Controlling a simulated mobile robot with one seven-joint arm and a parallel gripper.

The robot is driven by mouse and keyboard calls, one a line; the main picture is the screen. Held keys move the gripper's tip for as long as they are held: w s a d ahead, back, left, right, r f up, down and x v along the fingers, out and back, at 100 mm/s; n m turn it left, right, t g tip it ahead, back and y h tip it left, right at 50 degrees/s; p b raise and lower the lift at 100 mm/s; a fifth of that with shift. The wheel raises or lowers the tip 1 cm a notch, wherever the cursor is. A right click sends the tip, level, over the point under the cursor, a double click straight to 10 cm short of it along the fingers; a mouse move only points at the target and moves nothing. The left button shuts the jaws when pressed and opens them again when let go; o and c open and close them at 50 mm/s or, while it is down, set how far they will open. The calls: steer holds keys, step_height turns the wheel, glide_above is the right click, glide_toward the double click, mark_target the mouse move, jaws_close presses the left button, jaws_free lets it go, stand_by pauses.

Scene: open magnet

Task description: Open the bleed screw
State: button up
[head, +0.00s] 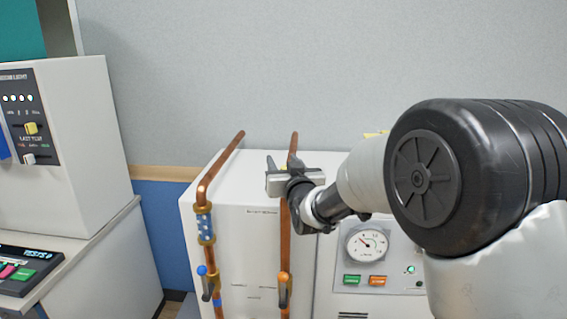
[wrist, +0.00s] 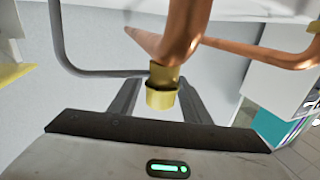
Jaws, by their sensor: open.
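The bleed screw appears to be the brass fitting (wrist: 162,96) under a copper pipe bend in the wrist view. It shows as a short two-part brass cylinder between the two fingers of my gripper (wrist: 158,84). The fingers stand apart on either side of it, with a visible gap, and nothing looks clamped. In the head view my gripper (head: 279,164) is in front of the upper part of the right copper pipe (head: 294,143), over the white cabinet. The gripper hides the fitting there.
The white cabinet (head: 240,180) carries a left copper pipe (head: 222,163), a blue-knobbed valve (head: 204,272), an orange-knobbed valve (head: 284,280) and a round gauge (head: 367,244). A control console (head: 70,150) stands at left. The grey wall (head: 230,70) is behind.

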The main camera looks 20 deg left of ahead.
steer(key=c, duration=1)
steer(key=shift+c, duration=0.2)
